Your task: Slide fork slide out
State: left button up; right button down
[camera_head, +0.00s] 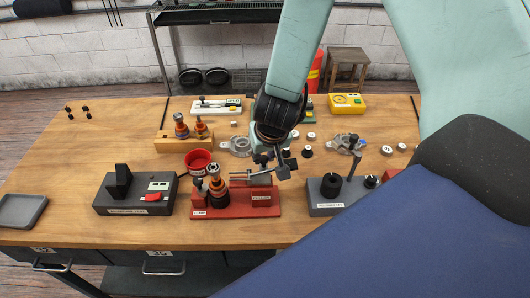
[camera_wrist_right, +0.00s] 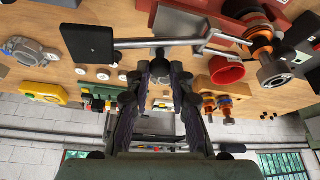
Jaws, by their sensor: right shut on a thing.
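The red puller fixture (camera_head: 236,205) stands at the middle front of the table, with CLAMP and PULLER labels. A rotor with copper-coloured windings (camera_head: 217,188) stands upright on its left part; in the right wrist view the rotor (camera_wrist_right: 262,45) is at upper right. The fork slide (camera_head: 250,177) is a grey metal bar lying level, its forked end toward the rotor; in the right wrist view its bar (camera_wrist_right: 195,41) crosses the top. My right gripper (camera_head: 275,160) is above the fixture's right end, shut on the fork slide; the exact contact is partly hidden. My left gripper is out of view.
A red bowl (camera_head: 198,161) sits behind the fixture. A dark box with a red switch (camera_head: 135,196) stands left, a grey fixture with black knobs (camera_head: 333,203) right. A wooden block with upright parts (camera_head: 183,143) is behind. The table's left middle is clear.

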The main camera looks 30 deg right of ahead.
aim_at(269, 170)
jog(key=c, duration=1.5)
grip_release()
jog(key=shift+s, duration=0.1)
jog(key=shift+c, duration=0.2)
jog(key=o, duration=0.4)
jog(key=shift+s+d, duration=0.15)
jog(key=shift+s, duration=0.05)
jog(key=shift+r, duration=0.1)
jog(key=shift+w, duration=0.2)
jog(key=shift+r, duration=0.1)
jog(key=v, duration=0.8)
jog(key=shift+s+r, duration=0.1)
jog(key=shift+s, duration=0.05)
jog(key=v, duration=0.3)
jog(key=shift+s+r, duration=0.2)
